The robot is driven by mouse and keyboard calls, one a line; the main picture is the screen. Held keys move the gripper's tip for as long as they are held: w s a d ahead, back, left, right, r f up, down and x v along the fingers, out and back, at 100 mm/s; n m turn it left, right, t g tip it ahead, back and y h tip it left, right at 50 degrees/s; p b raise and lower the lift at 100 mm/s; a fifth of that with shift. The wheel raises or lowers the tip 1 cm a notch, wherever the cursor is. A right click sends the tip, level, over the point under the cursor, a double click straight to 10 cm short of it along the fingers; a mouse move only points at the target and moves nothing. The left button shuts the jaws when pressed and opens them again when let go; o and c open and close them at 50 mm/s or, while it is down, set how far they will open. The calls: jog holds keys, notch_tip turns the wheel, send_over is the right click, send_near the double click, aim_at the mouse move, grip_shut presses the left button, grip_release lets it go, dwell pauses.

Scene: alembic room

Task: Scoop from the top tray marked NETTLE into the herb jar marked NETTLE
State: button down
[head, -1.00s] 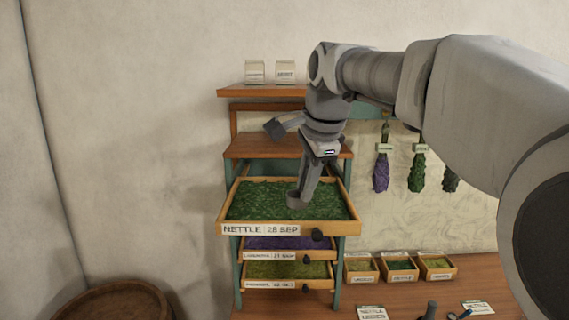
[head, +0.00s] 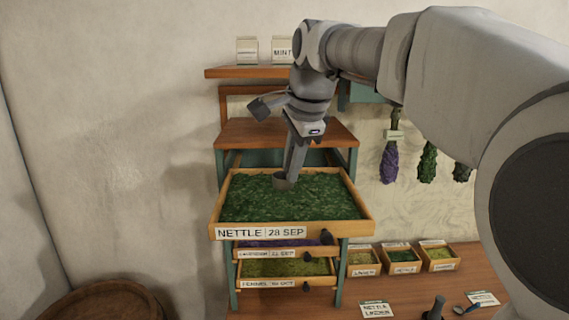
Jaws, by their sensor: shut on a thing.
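The top tray (head: 230,210) is pulled out of the rack. It is full of dark green dried herb and its front label reads NETTLE 28 SEP. My gripper (head: 297,158) points down over the tray and is shut on a scoop. The scoop's small grey cup (head: 284,181) is at the herb surface near the tray's middle. I cannot tell how deep it sits or what it holds; the handle is mostly hidden by the gripper. I cannot make out a herb jar marked NETTLE; two labelled jars stand on the top shelf, one reading MINT (head: 283,50).
Two lower trays (head: 285,283) sit below the top one. Small open boxes (head: 403,262) of herbs, cards (head: 377,309) and a dark upright object (head: 436,308) are on the bench. Herb bunches (head: 390,160) hang on the wall. A round wooden tub (head: 105,303) stands lower left.

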jog(key=shift+f+b, duration=1.45)
jog(key=shift+f, duration=0.15)
jog(key=shift+f+b, duration=0.95)
jog(key=shift+f, duration=0.6)
jog(key=shift+d, duration=0.1)
jog(key=shift+d, duration=1.1)
jog(key=shift+r, duration=0.1)
notch_tip(320, 180, up, 6)
jog(key=p, duration=0.6)
